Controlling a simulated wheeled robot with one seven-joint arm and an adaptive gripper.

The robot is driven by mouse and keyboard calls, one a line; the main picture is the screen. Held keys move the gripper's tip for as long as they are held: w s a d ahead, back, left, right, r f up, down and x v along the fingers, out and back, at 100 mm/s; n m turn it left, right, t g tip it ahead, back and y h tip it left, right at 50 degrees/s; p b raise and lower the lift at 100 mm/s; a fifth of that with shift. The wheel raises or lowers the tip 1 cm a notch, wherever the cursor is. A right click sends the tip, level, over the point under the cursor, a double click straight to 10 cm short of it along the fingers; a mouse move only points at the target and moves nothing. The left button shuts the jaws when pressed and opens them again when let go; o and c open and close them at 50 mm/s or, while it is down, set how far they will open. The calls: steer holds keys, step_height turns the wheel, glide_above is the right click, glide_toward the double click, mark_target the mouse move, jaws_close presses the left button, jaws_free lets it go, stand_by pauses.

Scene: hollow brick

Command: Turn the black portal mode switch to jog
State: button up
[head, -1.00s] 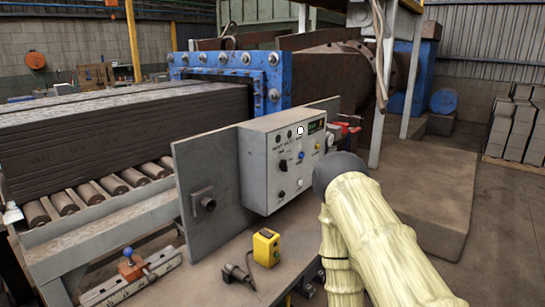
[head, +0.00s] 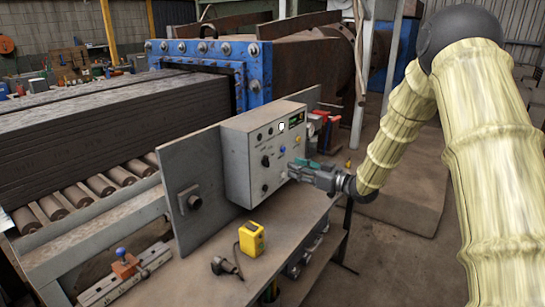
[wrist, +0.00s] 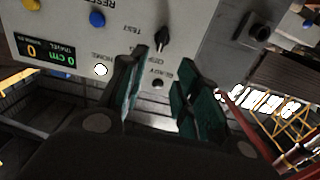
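A grey control box (head: 236,165) stands upright on the bench. A black rotary knob (head: 265,161) sits on its front, left of a blue button; it also shows in the wrist view (wrist: 162,40), beyond the fingers. A label like "TEST" is beside it; which knob is the portal mode switch cannot be read for sure. A second dark control (head: 265,187) is lower on the box. My gripper (head: 292,171) is at the right side of the box front. In the wrist view my gripper (wrist: 160,75) has its green-padded fingers apart with nothing held; the knob appears between and past them.
The panel has a blue button (head: 282,150), a yellow button (head: 297,140), a white lamp (head: 281,127) and a display (wrist: 45,50) reading 0 cm. A yellow box (head: 251,238) and a dark plug (head: 224,267) lie on the bench in front.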

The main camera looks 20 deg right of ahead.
mark_target(269, 157)
steer(key=p+x, duration=0.1)
steer(key=x, duration=0.4)
steer(key=p+x, duration=0.2)
steer(key=x, duration=0.4)
steer(key=shift+r+p, duration=0.2)
steer(key=shift+p, duration=0.1)
jaws_close()
